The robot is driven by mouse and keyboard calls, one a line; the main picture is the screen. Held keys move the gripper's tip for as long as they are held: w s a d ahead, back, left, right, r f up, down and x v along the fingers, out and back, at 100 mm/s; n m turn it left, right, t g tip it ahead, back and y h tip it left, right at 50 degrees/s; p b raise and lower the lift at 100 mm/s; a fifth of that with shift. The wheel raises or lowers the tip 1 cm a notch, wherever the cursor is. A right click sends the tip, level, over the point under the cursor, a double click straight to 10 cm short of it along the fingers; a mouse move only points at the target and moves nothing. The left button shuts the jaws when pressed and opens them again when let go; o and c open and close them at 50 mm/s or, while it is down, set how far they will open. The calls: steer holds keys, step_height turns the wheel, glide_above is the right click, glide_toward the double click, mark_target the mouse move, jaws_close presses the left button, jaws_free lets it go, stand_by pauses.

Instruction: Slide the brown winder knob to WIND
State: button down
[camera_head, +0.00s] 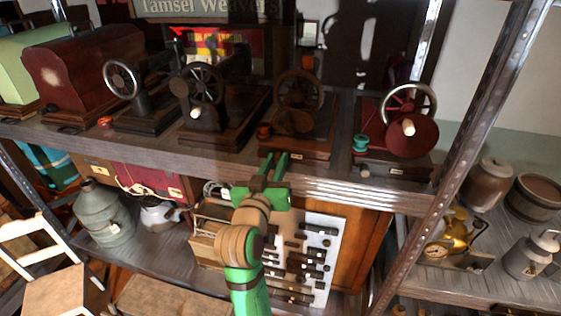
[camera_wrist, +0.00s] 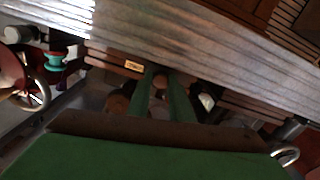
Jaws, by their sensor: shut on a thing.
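The brown sewing machine (camera_head: 299,90) stands on the upper shelf on a dark wooden base, with a spoked wheel and an orange-brown spool (camera_head: 264,132) at its front left. My green gripper (camera_head: 274,160) is at the front edge of this base. In the wrist view my gripper (camera_wrist: 162,78) has its two fingers close around a small round brown knob (camera_wrist: 160,83), shut on it. A small pale label (camera_wrist: 133,65) is on the base front beside the fingers, its lettering too small to read. The knob is hidden behind my fingers in the head view.
A red machine (camera_head: 408,136) with a green spool (camera_head: 360,143) stands to the right; two dark machines (camera_head: 203,85) (camera_head: 122,80) stand to the left. A slanted metal post (camera_head: 455,135) rises at the right.

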steer(key=shift+d, duration=0.35)
steer(key=c, duration=1.6)
jaws_free()
steer(key=shift+d, duration=0.1)
steer(key=shift+s+a, duration=0.1)
steer(key=shift+a, duration=0.1)
steer(key=v, duration=1)
steer(key=shift+s, duration=0.35)
